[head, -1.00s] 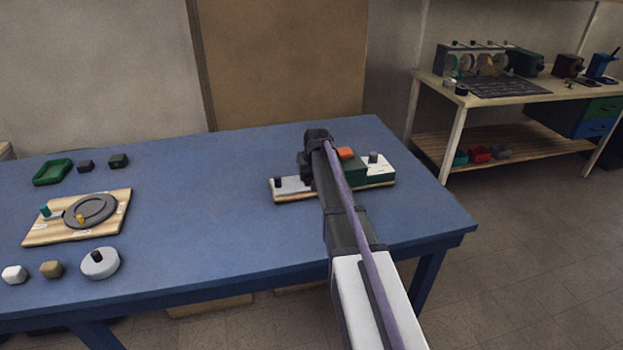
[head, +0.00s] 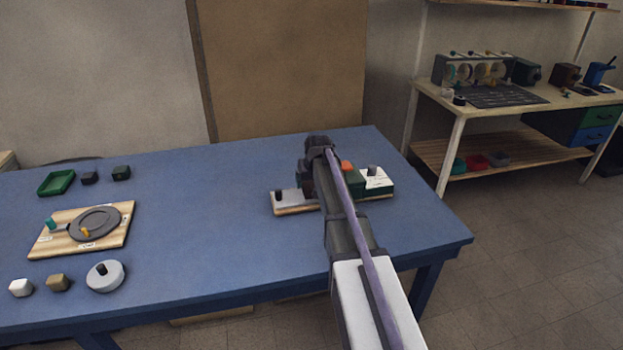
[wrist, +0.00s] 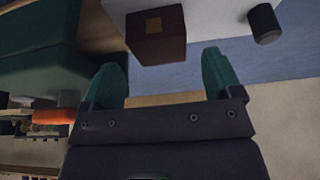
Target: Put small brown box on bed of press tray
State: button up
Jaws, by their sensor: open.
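A small dark brown box (wrist: 155,38) with a lighter brown square on top shows in the wrist view, just beyond my fingertips. It appears to sit on the pale tray plate (wrist: 217,17) of the press, though its underside is hidden. In the head view the press tray (head: 292,200) lies left of a green block (head: 355,180), and a bit of the brown box (head: 308,193) shows beside my arm. My gripper (wrist: 165,70) is open, its two green fingers apart and not touching the box. In the head view my arm hides the middle of the press.
A dark knob (head: 278,197) stands on the tray's left end. An orange part (head: 346,166) tops the green block. A turntable board (head: 120,237), a tan box (head: 58,283), a white box (head: 21,288) and a green tray (head: 57,183) lie at left. The table's middle is clear.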

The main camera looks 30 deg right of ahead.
jog(key=d+p+v, duration=0.1)
jog(key=p+v, duration=0.5)
jog(key=v, duration=0.2)
jog(key=s+a+n+g, duration=0.1)
jog(key=s+a+g, duration=0.1)
jog(key=s+a, duration=0.9)
jog(key=s+a+f+n+g+y, duration=0.1)
jog(key=s+a+g, duration=0.1)
jog(key=s+a, duration=0.9)
jog(key=s, duration=0.5)
jog(key=shift+w+f, duration=0.1)
